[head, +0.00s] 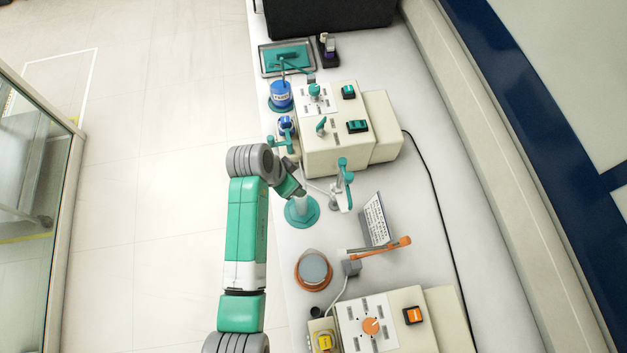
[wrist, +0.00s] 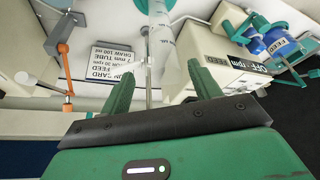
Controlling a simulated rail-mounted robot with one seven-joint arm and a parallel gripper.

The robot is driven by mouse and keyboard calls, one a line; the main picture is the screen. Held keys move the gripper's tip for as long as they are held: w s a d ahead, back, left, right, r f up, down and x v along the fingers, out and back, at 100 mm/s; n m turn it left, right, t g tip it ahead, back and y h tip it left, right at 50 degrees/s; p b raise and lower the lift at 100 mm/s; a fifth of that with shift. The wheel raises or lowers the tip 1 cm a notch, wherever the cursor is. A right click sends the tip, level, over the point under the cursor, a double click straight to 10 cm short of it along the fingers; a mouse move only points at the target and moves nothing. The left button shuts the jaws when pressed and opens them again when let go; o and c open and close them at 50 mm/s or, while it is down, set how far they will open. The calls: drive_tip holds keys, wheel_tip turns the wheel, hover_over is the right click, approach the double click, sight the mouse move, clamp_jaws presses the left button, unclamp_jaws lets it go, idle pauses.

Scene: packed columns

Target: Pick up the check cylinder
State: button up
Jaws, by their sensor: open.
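The check cylinder (head: 301,208) appears to be the clear upright cylinder on a round teal base, on the bench in the head view. In the wrist view the clear cylinder (wrist: 161,38) with printed marks shows at the top centre, ahead of the fingers, with its teal base partly cut off. My gripper (wrist: 163,80) is open, its two green fingers apart with nothing visibly held. In the head view my gripper (head: 298,192) is just above and beside the cylinder, partly covering it. I cannot tell whether a finger touches it.
A clamp stand with a teal clamp (head: 345,170) stands close right of the cylinder. A card (head: 375,218), an orange clamp (head: 390,247) and an orange-based vessel (head: 313,268) are nearer. Open floor lies left.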

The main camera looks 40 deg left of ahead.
drive_tip(key=x, duration=0.7)
drive_tip(key=shift+w+a+f, duration=0.2)
drive_tip(key=shift+w+a, duration=0.1)
drive_tip(key=shift+w, duration=0.15)
drive_tip(key=c, duration=1.3)
